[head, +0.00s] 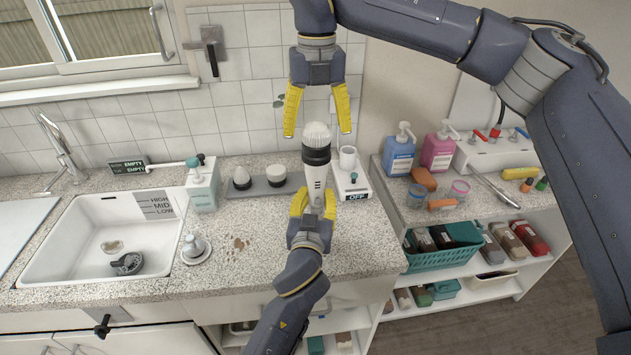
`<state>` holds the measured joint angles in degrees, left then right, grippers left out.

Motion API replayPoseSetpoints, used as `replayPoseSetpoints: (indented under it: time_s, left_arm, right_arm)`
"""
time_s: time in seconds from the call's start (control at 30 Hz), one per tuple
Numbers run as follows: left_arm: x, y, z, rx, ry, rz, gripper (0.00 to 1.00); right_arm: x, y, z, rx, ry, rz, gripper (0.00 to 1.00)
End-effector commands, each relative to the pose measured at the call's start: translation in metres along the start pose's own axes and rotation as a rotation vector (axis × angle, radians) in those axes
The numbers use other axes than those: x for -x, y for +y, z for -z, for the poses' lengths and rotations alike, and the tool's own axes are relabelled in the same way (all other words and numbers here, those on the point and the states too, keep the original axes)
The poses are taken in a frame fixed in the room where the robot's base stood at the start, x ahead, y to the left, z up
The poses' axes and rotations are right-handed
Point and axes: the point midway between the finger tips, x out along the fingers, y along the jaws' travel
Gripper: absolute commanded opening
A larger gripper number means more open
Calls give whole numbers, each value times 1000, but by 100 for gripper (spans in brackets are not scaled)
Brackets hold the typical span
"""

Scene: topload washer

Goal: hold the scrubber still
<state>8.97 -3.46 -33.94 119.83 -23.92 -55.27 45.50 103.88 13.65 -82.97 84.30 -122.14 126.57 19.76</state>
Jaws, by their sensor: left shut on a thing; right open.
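The scrubber (317,160) has a white body with a black band and a white bristle head. It is upright, bristles up, above the speckled counter. My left gripper (313,206), with yellow fingers, is shut on the lower white body of the scrubber. My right gripper (318,112) is open and points down above the bristle head. Its yellow fingers stand apart to either side, a little higher than the bristles. Nothing is between them.
Dark and white brush heads sit on a grey tray (290,185) behind the scrubber. A white holder (352,182) marked OFF stands to the right. A soap bottle (202,183) and the sink (60,262) are to the left. Bottles and a teal basket (440,258) are at right.

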Motion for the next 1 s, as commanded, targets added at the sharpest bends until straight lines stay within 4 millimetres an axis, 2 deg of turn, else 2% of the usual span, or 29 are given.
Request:
replayPoseSetpoints:
  time_s: [0.3, 0.73, 1.0]
  left_arm:
    - [0, 0, 0, 0, 1, 0, 9]
    - [0, 0, 0, 0, 1, 0, 9]
    - [0, 0, 0, 0, 1, 0, 9]
  right_arm:
    - [-19, 0, 0, 0, 0, 0, 79]
    - [-22, 0, 0, -1, 0, 0, 79]
    - [-22, 0, 0, -1, 0, 0, 48]
